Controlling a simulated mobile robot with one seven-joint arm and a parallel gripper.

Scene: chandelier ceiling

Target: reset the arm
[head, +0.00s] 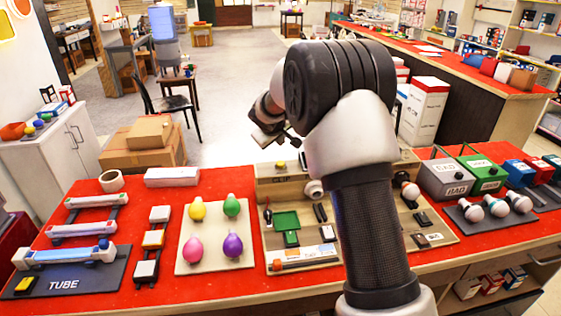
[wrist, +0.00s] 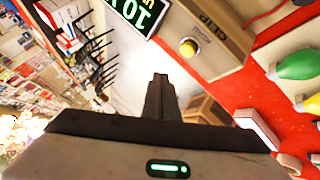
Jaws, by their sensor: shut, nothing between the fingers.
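My gripper (head: 272,132) is held in the air beyond the far edge of the red counter (head: 135,205), left of my raised arm. In the wrist view my gripper (wrist: 160,82) has its fingers together with nothing between them. My dark and white arm stands upright in the middle of the head view. It hides part of the display boards behind it.
A board with bulbs in several colours (head: 214,236) and a tube display (head: 68,270) lie on the counter's left. Grey and green boxes (head: 447,178) stand at right. Cardboard boxes (head: 142,150) and a black chair (head: 168,103) stand beyond. Open floor lies behind.

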